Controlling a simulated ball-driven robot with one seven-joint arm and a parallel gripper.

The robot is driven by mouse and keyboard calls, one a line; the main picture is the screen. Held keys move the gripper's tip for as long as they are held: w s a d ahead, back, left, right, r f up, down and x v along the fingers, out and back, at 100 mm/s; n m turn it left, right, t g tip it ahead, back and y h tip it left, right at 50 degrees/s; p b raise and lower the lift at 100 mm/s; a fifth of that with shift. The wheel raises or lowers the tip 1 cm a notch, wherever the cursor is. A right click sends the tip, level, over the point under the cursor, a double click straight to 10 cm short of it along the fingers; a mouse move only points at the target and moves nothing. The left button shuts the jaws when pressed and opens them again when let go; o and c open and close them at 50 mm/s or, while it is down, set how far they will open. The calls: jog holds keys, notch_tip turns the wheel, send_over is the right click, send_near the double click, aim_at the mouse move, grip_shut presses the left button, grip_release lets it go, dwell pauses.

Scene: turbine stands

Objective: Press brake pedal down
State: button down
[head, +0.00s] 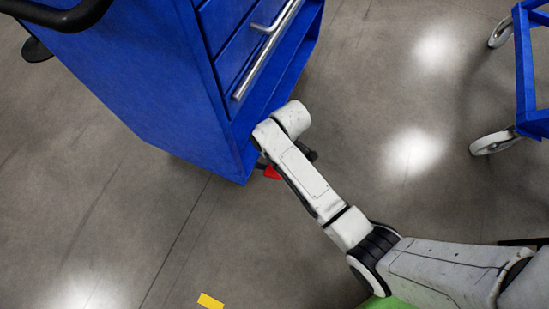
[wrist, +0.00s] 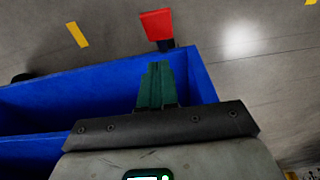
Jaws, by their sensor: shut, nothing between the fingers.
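The red brake pedal (head: 271,172) sticks out low at the bottom corner of the blue cart (head: 160,90), just above the floor. My arm partly covers it in the head view. In the wrist view the pedal (wrist: 157,24) is a red plate on a short dark mount beside the blue cart wall (wrist: 200,75). My gripper (wrist: 157,68) has its green fingers shut together and empty. The fingertips point towards the pedal, with a visible gap in the picture; the exact distance is unclear. My gripper is hidden behind the arm in the head view.
The cart has drawers with a silver handle (head: 268,48) near my arm and a black handle (head: 60,14) at upper left. A blue wheeled frame (head: 524,65) stands at right. Grey floor around the pedal is open, with a yellow mark (head: 210,301).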

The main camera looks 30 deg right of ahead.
jog(key=shift+w+f, duration=0.25)
jog(key=shift+w, duration=0.2)
jog(key=shift+f, duration=0.1)
jog(key=f+b, duration=0.3)
jog(key=f, duration=0.3)
jog(key=f+b, duration=0.3)
jog(key=f, duration=0.3)
jog(key=shift+w+a+b, duration=0.15)
jog(key=shift+a+b, duration=0.05)
jog(key=shift+b, duration=0.2)
jog(key=shift+s+d+f+b, duration=0.1)
jog(key=shift+s+f+b, duration=0.1)
jog(key=shift+f, duration=0.2)
jog(key=shift+s+d+f+b, duration=0.1)
jog(key=shift+f+b, duration=0.05)
jog(key=shift+f, duration=0.2)
